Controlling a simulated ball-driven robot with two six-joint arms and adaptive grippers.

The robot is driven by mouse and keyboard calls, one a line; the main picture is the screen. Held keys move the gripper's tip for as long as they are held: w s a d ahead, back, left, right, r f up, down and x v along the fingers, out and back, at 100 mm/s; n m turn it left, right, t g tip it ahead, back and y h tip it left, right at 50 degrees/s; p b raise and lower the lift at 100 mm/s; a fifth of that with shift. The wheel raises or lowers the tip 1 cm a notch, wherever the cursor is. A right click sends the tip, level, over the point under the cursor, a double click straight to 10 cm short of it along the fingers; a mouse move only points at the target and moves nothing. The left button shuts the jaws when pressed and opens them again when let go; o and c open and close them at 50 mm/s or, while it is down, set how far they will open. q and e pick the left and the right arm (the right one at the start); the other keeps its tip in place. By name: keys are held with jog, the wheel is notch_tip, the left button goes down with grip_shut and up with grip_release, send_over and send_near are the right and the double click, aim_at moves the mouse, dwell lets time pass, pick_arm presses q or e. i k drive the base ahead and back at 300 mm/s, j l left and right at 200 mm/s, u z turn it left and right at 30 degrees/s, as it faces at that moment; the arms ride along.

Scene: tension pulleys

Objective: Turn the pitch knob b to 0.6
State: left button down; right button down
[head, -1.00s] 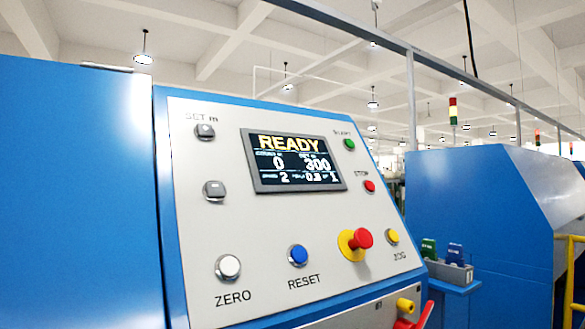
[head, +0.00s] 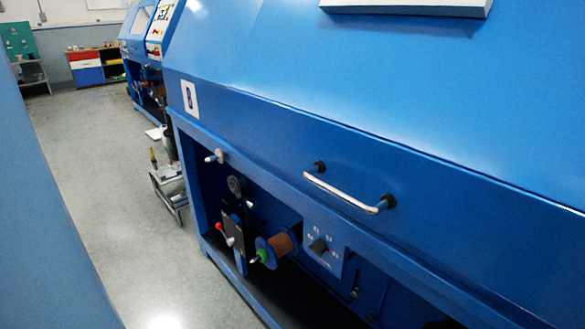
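A small dark knob (head: 318,245) sits on a plate (head: 332,262) with small pale marks around it, inside the open lower bay of the blue machine (head: 300,110). The marks are too small to read, and I cannot tell whether this is pitch knob b or where it points. The display panel is out of view now. Neither of my grippers shows in the head view.
A spool (head: 277,247) and a small red-tipped lever (head: 222,232) are left of the knob. A metal handle (head: 340,193) sticks out above. A low cart (head: 170,185) stands by the machine. Grey floor (head: 95,170) is clear at left.

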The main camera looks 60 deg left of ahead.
aim_at(318, 247)
jog(key=u, duration=1.5)
jog(key=i+j+z, duration=0.1)
jog(key=j, duration=0.35)
jog(key=i+j+z, duration=0.1)
jog(key=j, duration=0.35)
